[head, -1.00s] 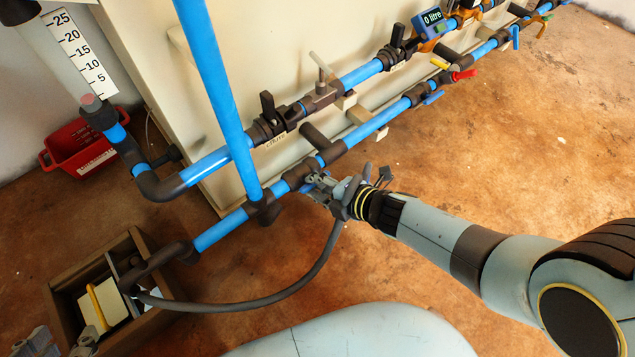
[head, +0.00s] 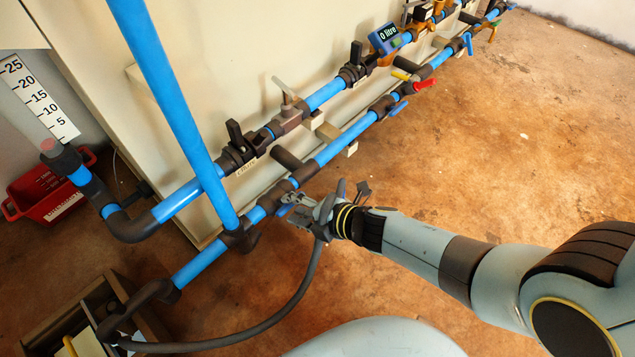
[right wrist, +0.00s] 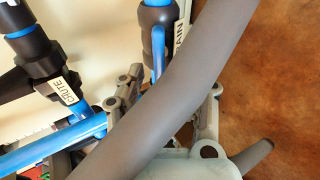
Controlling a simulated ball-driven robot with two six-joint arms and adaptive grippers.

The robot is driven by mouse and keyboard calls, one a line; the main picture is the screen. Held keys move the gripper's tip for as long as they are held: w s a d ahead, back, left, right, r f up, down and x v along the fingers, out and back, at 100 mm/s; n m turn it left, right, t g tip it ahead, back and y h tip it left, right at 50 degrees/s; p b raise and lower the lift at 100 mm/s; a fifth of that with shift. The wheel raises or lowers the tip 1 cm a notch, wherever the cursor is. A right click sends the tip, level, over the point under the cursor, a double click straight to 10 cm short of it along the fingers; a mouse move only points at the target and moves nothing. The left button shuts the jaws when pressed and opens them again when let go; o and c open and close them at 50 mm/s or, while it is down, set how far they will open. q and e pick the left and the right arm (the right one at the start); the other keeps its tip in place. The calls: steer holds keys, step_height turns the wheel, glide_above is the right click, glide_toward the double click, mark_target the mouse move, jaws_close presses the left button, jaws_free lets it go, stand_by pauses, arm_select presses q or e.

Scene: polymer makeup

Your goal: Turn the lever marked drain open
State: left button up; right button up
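A blue lever (right wrist: 158,62) hangs from a dark valve body on the lower blue pipe (head: 200,262). A white label (right wrist: 181,28) beside it is partly hidden and only its last letters, seemingly "AIN", show. My right gripper (head: 290,203) is at this valve, just right of the pipe in the head view. In the right wrist view its fingers (right wrist: 168,103) stand apart, with the lever between or just beyond them. A thick grey hose (right wrist: 165,95) crosses in front, so I cannot tell whether they touch the lever. My left gripper is not in view.
The upper blue pipe (head: 178,200) carries a black-handled valve (head: 236,140) and a meter reading "0 litre" (head: 388,38). Open floor lies right.

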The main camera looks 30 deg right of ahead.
steer(key=v, duration=1.1)
steer(key=shift+f, duration=0.1)
